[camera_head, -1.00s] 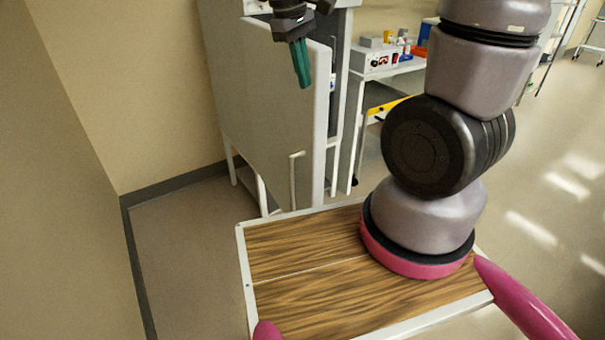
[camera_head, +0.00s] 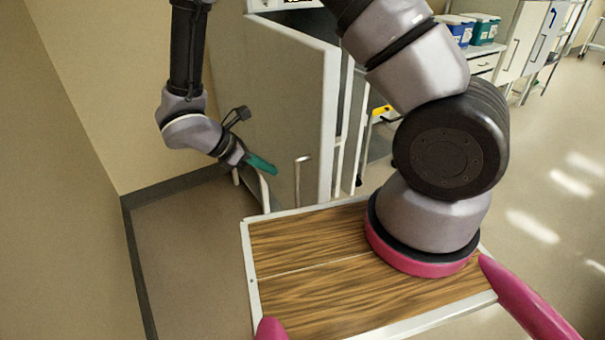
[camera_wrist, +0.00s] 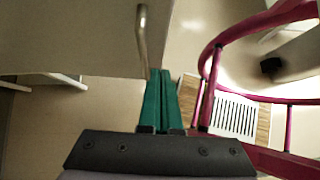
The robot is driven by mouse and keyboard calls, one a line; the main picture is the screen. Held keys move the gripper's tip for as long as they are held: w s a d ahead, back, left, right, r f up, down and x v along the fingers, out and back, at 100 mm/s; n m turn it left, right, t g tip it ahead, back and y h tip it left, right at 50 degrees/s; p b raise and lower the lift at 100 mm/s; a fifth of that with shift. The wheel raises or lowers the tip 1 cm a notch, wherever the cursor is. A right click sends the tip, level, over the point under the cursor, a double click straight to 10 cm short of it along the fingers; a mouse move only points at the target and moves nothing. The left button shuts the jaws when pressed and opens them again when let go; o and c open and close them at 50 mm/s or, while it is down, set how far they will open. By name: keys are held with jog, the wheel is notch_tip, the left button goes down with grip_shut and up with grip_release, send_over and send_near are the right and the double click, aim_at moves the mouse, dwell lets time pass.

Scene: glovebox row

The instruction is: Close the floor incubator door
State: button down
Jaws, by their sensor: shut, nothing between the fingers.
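The floor incubator door (camera_head: 285,110) is a tall grey panel standing open, swung out towards me. Its edge faces me, with a gap between it and the cabinet body on the right. A pale bar handle (camera_head: 298,180) sits low on its outer face, and the handle (camera_wrist: 142,35) shows at top centre in the wrist view. My gripper (camera_head: 274,172) has green fingers and is shut and empty. It is on the outer-face side, just left of the handle. In the wrist view its fingertips (camera_wrist: 160,72) are close to the handle's lower end; contact cannot be told.
A beige wall (camera_head: 80,90) runs along the left, with clear floor (camera_head: 190,250) before it. My wood-topped base is in front. A counter with blue and teal boxes (camera_head: 484,28) stands at back right. Open floor (camera_head: 560,230) lies to the right.

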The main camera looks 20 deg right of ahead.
send_near(316, 182)
notch_tip(316, 182, down, 4)
jog(key=shift+w+d, duration=0.2)
jog(key=shift+d, duration=0.8)
jog(key=shift+w+d, duration=0.2)
jog(key=shift+d, duration=0.8)
